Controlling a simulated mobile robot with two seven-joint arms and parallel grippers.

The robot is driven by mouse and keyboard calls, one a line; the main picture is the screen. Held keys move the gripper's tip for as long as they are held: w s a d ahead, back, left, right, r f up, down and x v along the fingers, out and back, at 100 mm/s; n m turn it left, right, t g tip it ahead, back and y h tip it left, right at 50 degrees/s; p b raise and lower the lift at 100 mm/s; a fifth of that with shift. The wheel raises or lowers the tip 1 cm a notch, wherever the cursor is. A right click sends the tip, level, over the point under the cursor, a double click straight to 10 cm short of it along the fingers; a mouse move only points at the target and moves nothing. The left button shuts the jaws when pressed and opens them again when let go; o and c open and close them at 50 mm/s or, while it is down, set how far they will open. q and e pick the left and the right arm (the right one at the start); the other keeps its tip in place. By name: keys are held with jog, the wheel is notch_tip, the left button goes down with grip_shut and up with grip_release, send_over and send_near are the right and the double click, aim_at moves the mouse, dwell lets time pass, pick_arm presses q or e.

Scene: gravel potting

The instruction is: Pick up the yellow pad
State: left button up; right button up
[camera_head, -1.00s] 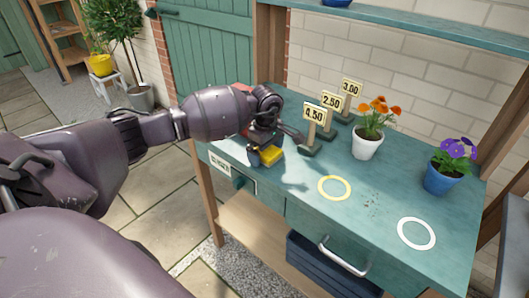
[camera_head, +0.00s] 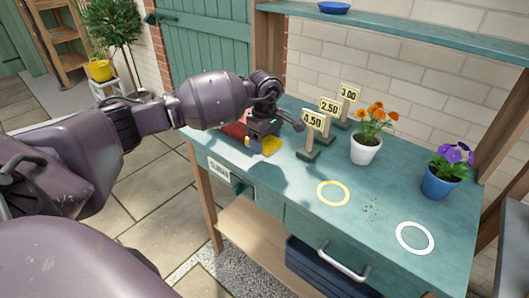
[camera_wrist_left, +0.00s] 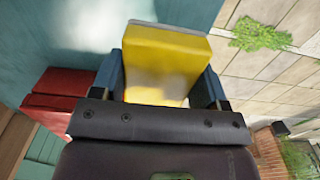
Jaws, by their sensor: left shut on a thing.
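The yellow pad (camera_head: 271,147) is near the left end of the green-blue bench, left of the price signs. My left gripper (camera_head: 262,142) is shut on it, with its dark body covering part of the pad. In the left wrist view, the yellow pad (camera_wrist_left: 165,62) sits between the two blue-grey fingers of my left gripper (camera_wrist_left: 160,88), one on each side. The pad appears a little above the bench top, though its lower edge is hard to make out. My right gripper is not in view.
A red block (camera_head: 236,129) lies behind the gripper. Price signs (camera_head: 313,122) stand to its right. A white pot with orange flowers (camera_head: 366,149) and a blue pot with purple flowers (camera_head: 440,182) are farther right. The yellow ring (camera_head: 333,193) and white ring (camera_head: 415,238) are empty.

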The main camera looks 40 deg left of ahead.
aim_at(265, 139)
pick_arm(q)
notch_tip(265, 139, up, 14)
jog(key=shift+r, duration=0.15)
dwell(0.3)
